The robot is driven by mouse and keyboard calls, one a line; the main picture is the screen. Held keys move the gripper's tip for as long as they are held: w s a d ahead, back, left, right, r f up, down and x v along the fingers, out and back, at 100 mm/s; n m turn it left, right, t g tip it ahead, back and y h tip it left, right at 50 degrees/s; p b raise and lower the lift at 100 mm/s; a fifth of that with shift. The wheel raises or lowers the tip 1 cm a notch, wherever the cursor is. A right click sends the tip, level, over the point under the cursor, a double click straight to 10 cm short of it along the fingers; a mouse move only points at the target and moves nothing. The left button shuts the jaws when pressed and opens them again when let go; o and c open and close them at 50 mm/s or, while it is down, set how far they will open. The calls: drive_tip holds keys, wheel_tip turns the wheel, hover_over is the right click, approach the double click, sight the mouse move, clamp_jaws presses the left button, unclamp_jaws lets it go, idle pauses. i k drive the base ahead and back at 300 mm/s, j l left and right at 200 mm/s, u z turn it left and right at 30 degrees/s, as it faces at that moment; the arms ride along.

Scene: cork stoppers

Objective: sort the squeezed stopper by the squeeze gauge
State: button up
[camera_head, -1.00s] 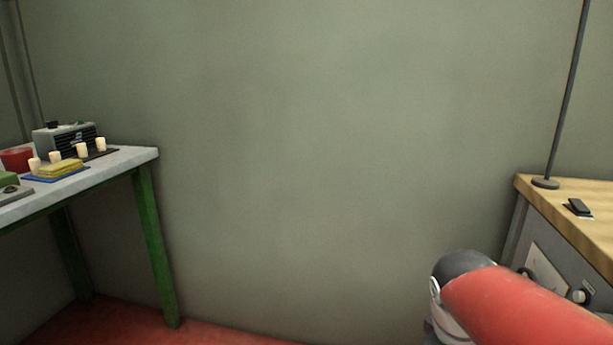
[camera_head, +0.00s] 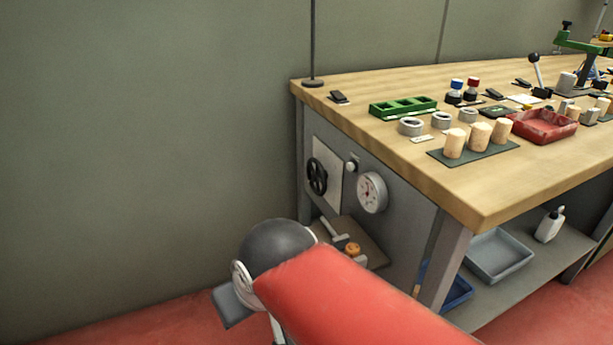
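Three large cork stoppers stand upright on a dark mat (camera_head: 440,156) near the wooden bench's front edge: the left one (camera_head: 454,144), the middle one (camera_head: 479,137) and the right one (camera_head: 502,132). Several smaller pale stoppers or blocks (camera_head: 589,116) stand farther right, beside a red tray (camera_head: 520,124). A round white dial gauge (camera_head: 371,192) is on the bench's grey side panel; I cannot tell whether it is the squeeze gauge, and its reading is too small. My red arm crosses the bottom of the view.
On the bench (camera_head: 400,165), a green tray with compartments (camera_head: 403,107) and grey rings (camera_head: 411,126) stand behind the stoppers. A green-armed device (camera_head: 588,58) stands at the far right. Grey (camera_head: 499,256) and blue bins sit below. The red floor at left is clear.

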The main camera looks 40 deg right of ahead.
sight(351, 250)
drive_tip(key=k+l+z, duration=0.1)
drive_tip(key=z, duration=0.4)
drive_tip(key=l+z, duration=0.25)
drive_tip(key=z, duration=0.2)
drive_tip(key=k, duration=0.35)
drive_tip(key=j+z, duration=0.25)
drive_tip(key=k+j+z, duration=0.25)
drive_tip(key=i+j, duration=0.1)
